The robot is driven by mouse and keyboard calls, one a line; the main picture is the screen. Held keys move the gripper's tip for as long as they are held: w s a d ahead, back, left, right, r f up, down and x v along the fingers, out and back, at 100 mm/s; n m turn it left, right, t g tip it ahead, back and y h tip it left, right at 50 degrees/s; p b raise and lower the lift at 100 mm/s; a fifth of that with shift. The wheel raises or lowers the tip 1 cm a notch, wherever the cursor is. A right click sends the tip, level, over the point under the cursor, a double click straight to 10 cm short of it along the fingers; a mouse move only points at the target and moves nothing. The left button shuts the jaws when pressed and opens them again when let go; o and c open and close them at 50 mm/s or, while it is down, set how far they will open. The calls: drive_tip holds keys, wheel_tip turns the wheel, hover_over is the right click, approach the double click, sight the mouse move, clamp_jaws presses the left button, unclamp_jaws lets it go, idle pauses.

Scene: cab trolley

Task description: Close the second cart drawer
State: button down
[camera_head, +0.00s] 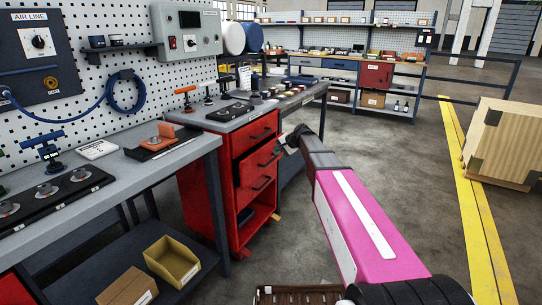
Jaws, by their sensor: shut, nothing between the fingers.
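The red cart (202,192) stands between two workbenches, left of the picture's middle, with a grey top and a stack of drawers with dark handles. The second drawer (254,162) appears to stick out past the top drawer (247,137); how far is hard to tell. Below the drawers is an open compartment. My gripper (289,142) is at the cart's right side, close to the second drawer's front, at the end of my pink and white arm. It is small and dark here, shut and empty. Contact with the drawer cannot be told.
A workbench (187,155) with tools is at the left, with yellow (172,262) and brown (127,287) bins on its lower shelf. A wooden crate (503,140) stands at the right beyond yellow floor lines. The floor right of the cart is clear.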

drive_tip(key=v, duration=0.5)
drive_tip(key=m+t+y, duration=0.4)
drive_tip(key=m+y, duration=0.3)
drive_tip(key=m, duration=1.1)
approach(250, 163)
drive_tip(key=x, duration=0.7)
drive_tip(key=shift+w+a+f, duration=0.2)
drive_tip(key=shift+x, duration=2.45)
drive_tip(key=shift+w+r, duration=0.1)
drive_tip(key=shift+r, duration=0.05)
